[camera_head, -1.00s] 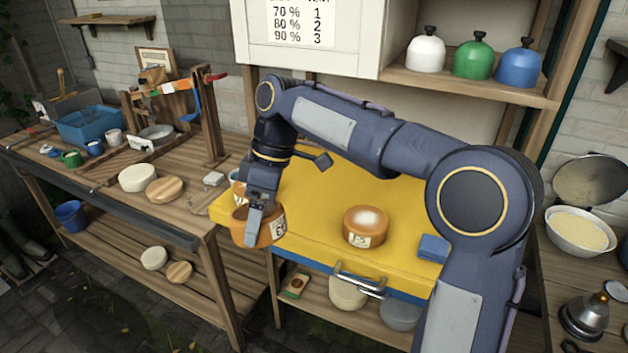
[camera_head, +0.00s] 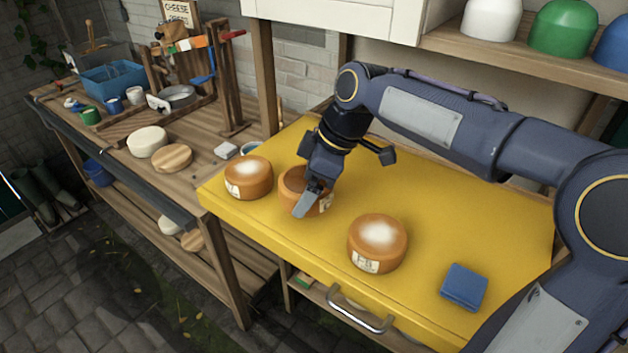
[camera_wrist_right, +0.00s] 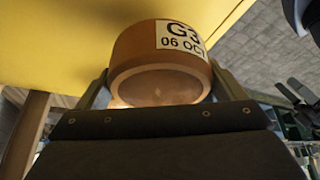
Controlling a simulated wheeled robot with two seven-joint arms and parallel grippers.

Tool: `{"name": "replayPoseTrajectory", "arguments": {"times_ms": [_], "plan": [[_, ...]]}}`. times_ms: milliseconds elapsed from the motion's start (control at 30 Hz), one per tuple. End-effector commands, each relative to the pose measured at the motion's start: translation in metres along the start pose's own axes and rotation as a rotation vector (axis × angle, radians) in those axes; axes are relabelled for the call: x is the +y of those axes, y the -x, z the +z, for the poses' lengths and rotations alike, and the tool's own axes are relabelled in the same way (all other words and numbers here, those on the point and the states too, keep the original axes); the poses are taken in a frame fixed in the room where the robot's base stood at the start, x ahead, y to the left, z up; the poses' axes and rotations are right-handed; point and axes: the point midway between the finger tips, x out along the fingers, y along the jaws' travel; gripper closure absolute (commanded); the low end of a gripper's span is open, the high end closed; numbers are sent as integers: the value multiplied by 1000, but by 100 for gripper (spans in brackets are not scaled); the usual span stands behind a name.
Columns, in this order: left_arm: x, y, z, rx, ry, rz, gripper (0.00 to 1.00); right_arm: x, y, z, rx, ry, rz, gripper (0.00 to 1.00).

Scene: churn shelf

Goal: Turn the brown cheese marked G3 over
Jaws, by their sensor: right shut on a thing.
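The brown cheese marked G3 (camera_head: 290,183) is between the fingers of my right gripper (camera_head: 307,203), at the yellow tabletop between two other cheeses. Its visible upper face looks plain brown, without a white patch. In the right wrist view the cheese (camera_wrist_right: 160,62) fills the space between both fingers (camera_wrist_right: 158,92), and its label reads G3 06 OCT. My right gripper is shut on it. Whether its underside touches the tabletop I cannot tell. My left gripper is out of view.
On the yellow table (camera_head: 455,210), a white-patched brown cheese (camera_head: 248,180) stands left of G3 and another (camera_head: 377,245) to its right. A folded blue cloth (camera_head: 464,287) lies further right. A wooden bench (camera_head: 205,190) adjoins on the left. The table's back right is clear.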

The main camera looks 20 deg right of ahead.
Motion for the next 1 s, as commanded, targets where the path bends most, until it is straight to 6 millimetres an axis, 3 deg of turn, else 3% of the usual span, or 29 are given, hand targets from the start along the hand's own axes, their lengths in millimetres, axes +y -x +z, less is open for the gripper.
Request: {"name": "replayPoseTrajectory", "arguments": {"times_ms": [533,1000], "plan": [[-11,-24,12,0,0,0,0,0,-28,13,1,-1,1,46],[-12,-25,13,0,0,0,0,0,-31,14,2,0,1,46]]}}
